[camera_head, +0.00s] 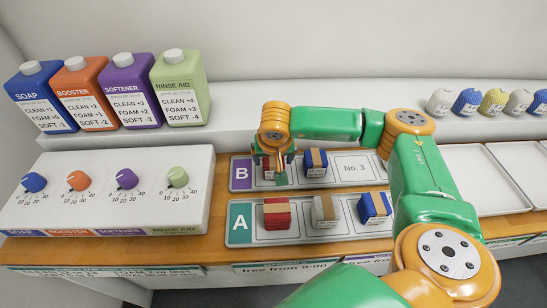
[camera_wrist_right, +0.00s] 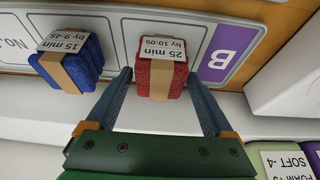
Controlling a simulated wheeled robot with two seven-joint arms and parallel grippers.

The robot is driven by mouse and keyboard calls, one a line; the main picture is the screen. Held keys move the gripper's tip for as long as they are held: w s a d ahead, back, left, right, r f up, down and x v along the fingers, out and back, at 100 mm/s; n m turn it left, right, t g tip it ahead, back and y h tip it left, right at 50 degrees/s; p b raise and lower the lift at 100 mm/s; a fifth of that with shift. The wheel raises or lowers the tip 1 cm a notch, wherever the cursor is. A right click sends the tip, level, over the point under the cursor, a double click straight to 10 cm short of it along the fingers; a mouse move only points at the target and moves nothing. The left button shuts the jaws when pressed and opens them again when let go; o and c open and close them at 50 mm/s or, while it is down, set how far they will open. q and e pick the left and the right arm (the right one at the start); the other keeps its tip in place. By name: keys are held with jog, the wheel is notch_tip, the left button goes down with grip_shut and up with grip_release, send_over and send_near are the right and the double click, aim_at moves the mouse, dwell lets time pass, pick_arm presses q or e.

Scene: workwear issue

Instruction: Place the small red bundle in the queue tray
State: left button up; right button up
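A small red bundle (camera_head: 268,170) with a tan band and a label lies in the first slot of the tray marked B (camera_head: 240,185). In the right wrist view the red bundle (camera_wrist_right: 160,78) reads "25 min by 10:05". My right gripper (camera_head: 275,168) is over it; its open fingers (camera_wrist_right: 159,76) stand apart at either side of the bundle's near end, with visible gaps. Another red bundle (camera_head: 277,213) lies in the first slot of the tray marked A (camera_head: 238,236). Which tray is the queue tray is not readable. My left gripper is not in view.
A blue bundle (camera_head: 315,163) sits beside the red one in tray B. Tray A also holds a grey bundle (camera_head: 324,210) and a blue bundle (camera_head: 373,207). A dial panel (camera_head: 105,215) stands left. Empty white trays (camera_head: 480,165) lie right, beyond my arm.

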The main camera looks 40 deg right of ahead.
jog(key=shift+o, duration=0.4)
jog(key=shift+r, duration=0.4)
jog(key=b+v, duration=0.1)
jog(key=v, duration=1)
jog(key=shift+r+b, duration=0.3)
jog(key=shift+s, duration=0.1)
